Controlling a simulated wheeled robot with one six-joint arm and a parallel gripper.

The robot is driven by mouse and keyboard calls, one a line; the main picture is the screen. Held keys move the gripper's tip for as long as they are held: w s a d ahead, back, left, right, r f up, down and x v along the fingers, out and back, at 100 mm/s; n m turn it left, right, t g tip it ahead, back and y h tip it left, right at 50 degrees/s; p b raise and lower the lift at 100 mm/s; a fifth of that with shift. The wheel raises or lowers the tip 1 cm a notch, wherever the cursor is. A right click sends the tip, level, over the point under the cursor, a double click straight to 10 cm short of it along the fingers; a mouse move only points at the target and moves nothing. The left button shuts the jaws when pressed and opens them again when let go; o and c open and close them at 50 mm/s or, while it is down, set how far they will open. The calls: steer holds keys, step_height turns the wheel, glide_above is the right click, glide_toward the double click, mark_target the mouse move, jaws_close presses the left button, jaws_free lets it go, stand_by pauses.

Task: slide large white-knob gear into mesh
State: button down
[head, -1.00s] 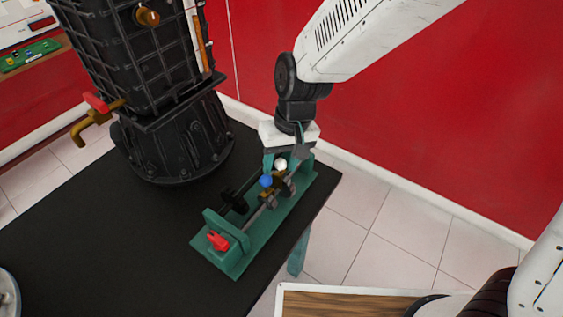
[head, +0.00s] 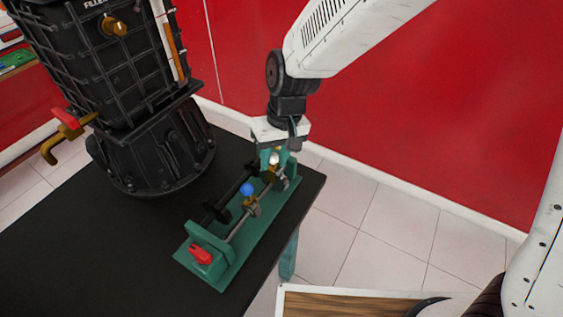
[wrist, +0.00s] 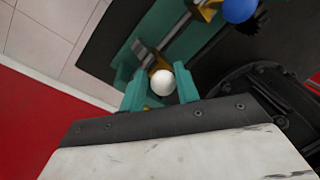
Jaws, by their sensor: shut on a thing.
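The green gear trainer (head: 228,265) lies on the black table, with two parallel shafts between its end supports. The white knob (head: 273,158) stands near the far end of the front shaft, above a brownish collar; its gear is largely hidden. In the wrist view the white knob (wrist: 162,83) sits between the green fingers of my gripper (wrist: 160,92). My gripper (head: 274,155) is shut on the white knob. The blue knob (head: 247,189) is nearer on the same shaft, apart from the white one. Dark gears (head: 217,212) sit on the rear shaft; meshing cannot be told.
The red wall (head: 420,110) is behind my arm. Free table lies left of the trainer.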

steer(key=shift+w+a+r, duration=0.1)
steer(key=shift+w+r, duration=0.05)
steer(key=shift+w, duration=0.05)
steer(key=c, duration=1.2)
jaws_free()
step_height(320, 180, up, 8)
steer(key=d, duration=0.1)
steer(key=shift+w+d+f, duration=0.15)
steer(key=shift+w+f, duration=0.05)
steer(key=shift+w, duration=0.1)
